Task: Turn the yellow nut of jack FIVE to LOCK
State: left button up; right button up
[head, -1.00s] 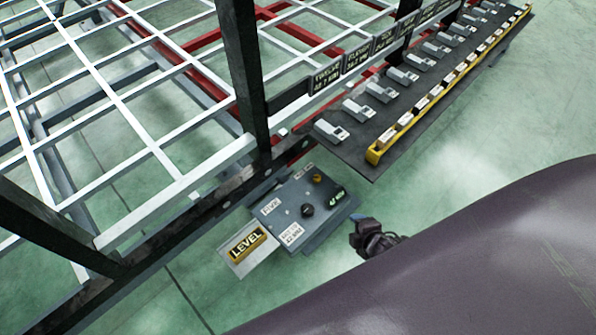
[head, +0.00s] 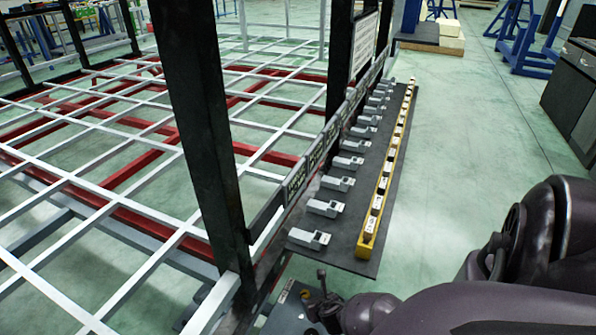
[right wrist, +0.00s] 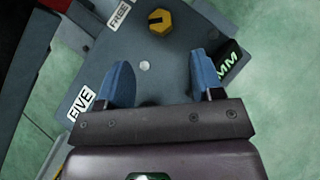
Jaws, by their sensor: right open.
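In the right wrist view the yellow nut (right wrist: 160,22) stands on the grey top plate of jack FIVE (right wrist: 165,95). A dark mark shows on the nut's left side, facing the FREE label (right wrist: 121,14). No LOCK label shows in this view. The FIVE label (right wrist: 81,102) lies at the plate's left edge. My right gripper (right wrist: 161,68) is open, its two blue fingers apart over the plate with nothing between them; the nut lies beyond the fingertips. In the head view the jack (head: 287,318) is cut off at the bottom, and my arm partly hides it. My left gripper is not in view.
A green-lettered display (right wrist: 230,62) sits beside the right finger. In the head view a black post (head: 205,130) and the trailer's white grid frame (head: 90,230) stand left of the jack. A dark shelf (head: 345,256) holds a row of grey units and a yellow rail (head: 366,240).

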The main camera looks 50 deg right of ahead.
aim_at(305, 294)
jog(key=f, duration=0.1)
jog(key=w+f+b, duration=0.1)
jog(key=d+f+b, duration=0.1)
jog(key=shift+w+d+f, duration=0.1)
jog(key=shift+w+f, duration=0.05)
jog(key=shift+w, duration=0.1)
jog(key=b+x, duration=0.3)
jog(key=x, duration=0.2)
jog(key=shift+w+d+f+b, duration=0.15)
jog(key=shift+w+f+b, duration=0.1)
jog(key=shift+b, duration=0.15)
jog(key=shift+w+d+f, duration=0.15)
jog(key=shift+w, duration=0.3)
jog(key=shift+w+b, duration=0.25)
jog(key=shift+b, duration=0.05)
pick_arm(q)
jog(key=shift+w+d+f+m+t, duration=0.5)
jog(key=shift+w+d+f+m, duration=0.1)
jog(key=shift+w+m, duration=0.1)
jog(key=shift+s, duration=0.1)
pick_arm(e)
jog(key=shift+c, duration=0.4)
jog(key=c, duration=0.9)
jog(key=shift+o, duration=0.2)
